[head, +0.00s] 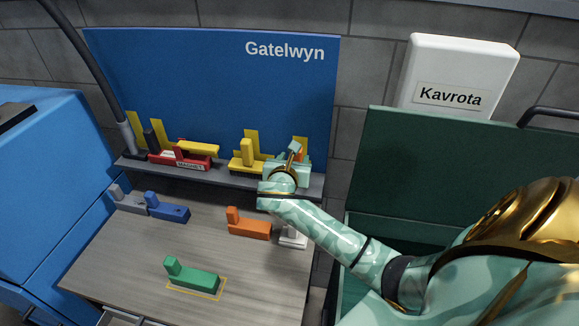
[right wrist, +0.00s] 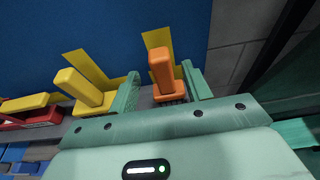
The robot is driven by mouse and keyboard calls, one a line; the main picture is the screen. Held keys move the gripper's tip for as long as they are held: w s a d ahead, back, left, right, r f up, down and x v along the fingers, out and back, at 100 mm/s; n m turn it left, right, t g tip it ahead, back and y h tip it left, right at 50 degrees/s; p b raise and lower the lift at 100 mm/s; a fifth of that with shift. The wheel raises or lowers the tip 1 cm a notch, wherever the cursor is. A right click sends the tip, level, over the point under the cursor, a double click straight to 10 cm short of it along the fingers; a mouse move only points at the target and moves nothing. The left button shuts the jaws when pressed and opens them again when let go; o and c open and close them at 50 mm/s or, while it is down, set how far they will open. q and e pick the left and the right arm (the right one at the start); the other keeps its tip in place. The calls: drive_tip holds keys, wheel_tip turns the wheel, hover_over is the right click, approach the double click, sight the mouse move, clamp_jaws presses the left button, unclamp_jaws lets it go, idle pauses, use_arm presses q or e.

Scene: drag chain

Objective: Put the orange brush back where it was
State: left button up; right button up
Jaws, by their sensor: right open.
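An orange brush with an upright handle (right wrist: 162,70) stands on the dark shelf at the foot of the blue panel, in front of a yellow patch. A bit of its orange shows behind my right gripper in the head view (head: 302,151). My right gripper (head: 293,154) is open, with one finger on each side of this brush; contact cannot be told. Another orange piece (head: 248,228), a long block with a short post, lies on the wooden table below the shelf. My left gripper is not in view.
A yellow brush (head: 246,154) and a red magnet piece (head: 178,158) stand on the shelf to the left. Blue pieces (head: 168,210) and a green piece (head: 192,279), inside a yellow outline, lie on the table. A dark green cabinet (head: 440,150) stands at right.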

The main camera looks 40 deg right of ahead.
drive_tip(key=v, duration=0.8)
